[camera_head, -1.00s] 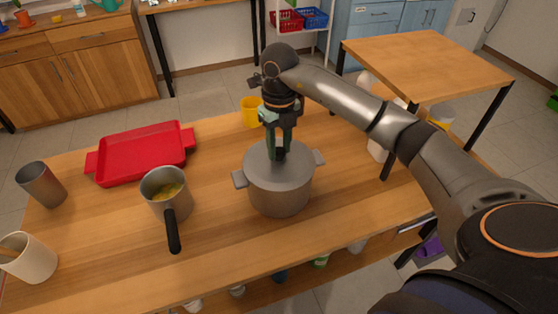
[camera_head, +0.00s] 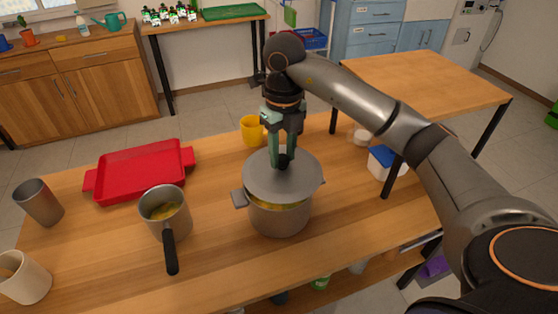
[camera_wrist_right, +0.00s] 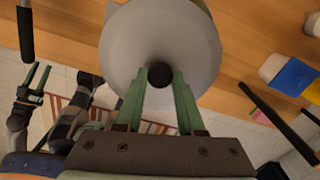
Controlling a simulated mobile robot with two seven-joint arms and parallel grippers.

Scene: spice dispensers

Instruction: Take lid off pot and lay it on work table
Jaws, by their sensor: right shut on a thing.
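The grey pot (camera_head: 280,217) stands on the wooden work table (camera_head: 350,215). Its grey lid (camera_head: 258,180) is raised a little above the rim and looks slightly tilted. Yellowish contents show in the gap below it. My right gripper (camera_head: 284,160) is shut on the lid's black knob from above. In the right wrist view the knob (camera_wrist_right: 160,75) sits between the green fingertips, with the lid (camera_wrist_right: 190,45) hiding most of the pot. My left gripper (camera_wrist_right: 36,82) shows at the left of that view, away from the pot, its fingers apart.
A saucepan (camera_head: 160,205) with a black handle and a red tray (camera_head: 140,172) stand left of the pot. A yellow mug (camera_head: 251,131) is behind it. A blue-lidded container (camera_head: 380,165) is to the right. Bare table lies right and front of the pot.

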